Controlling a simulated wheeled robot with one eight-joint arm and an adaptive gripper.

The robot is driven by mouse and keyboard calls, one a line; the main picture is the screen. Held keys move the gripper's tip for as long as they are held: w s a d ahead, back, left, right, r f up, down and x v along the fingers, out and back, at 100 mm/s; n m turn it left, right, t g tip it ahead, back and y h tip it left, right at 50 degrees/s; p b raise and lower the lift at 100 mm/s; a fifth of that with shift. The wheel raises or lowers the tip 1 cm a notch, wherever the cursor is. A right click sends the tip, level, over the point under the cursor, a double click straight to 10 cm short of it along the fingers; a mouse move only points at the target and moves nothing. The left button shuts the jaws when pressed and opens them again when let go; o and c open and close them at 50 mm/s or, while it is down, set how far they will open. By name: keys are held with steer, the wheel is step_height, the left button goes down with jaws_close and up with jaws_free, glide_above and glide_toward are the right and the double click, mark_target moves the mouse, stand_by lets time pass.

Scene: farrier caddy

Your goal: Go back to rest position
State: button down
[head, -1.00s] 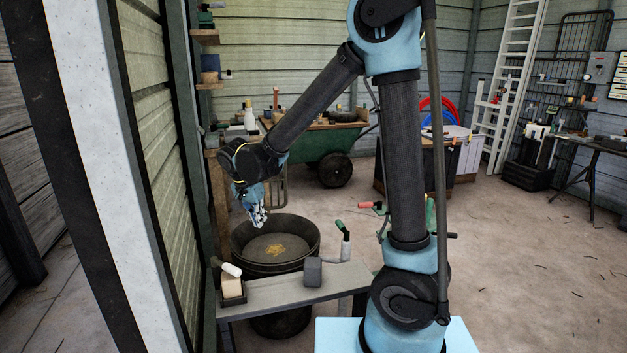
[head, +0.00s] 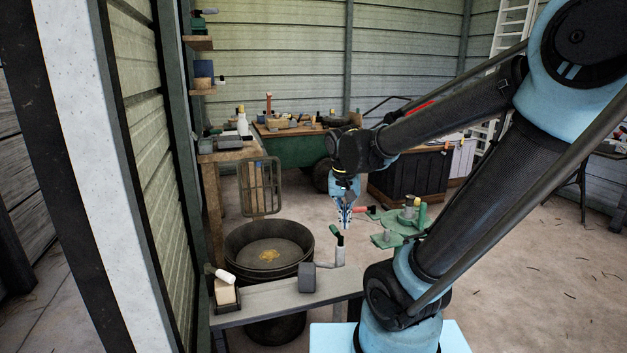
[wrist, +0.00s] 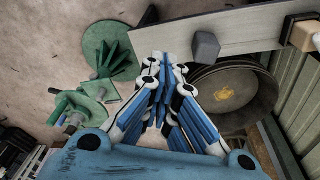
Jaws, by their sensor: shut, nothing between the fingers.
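My gripper (head: 344,222) is shut and empty in the head view. It hangs fingers down in the air, to the right of the black tub and behind the grey bench. In the wrist view my gripper (wrist: 160,62) points toward the bench, its fingertips together with nothing between them. My arm leans to the right and crosses the right half of the head view.
A grey bench (head: 270,299) holds a grey block (head: 306,277) and a small tray with a tan block (head: 225,294). A black tub (head: 240,245) stands behind it. A green stand (head: 392,239) is right of my gripper. Open floor lies at right.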

steer(key=s+d+f+n, duration=0.2)
steer(key=s+d+f, duration=0.3)
steer(key=s+d, duration=0.4)
steer(key=s, duration=0.2)
steer(key=shift+s+d+f+y, duration=0.3)
steer(key=shift+s+f+y, duration=0.1)
steer(key=shift+w+f, duration=0.2)
steer(key=shift+w, duration=0.25)
stand_by(0.5)
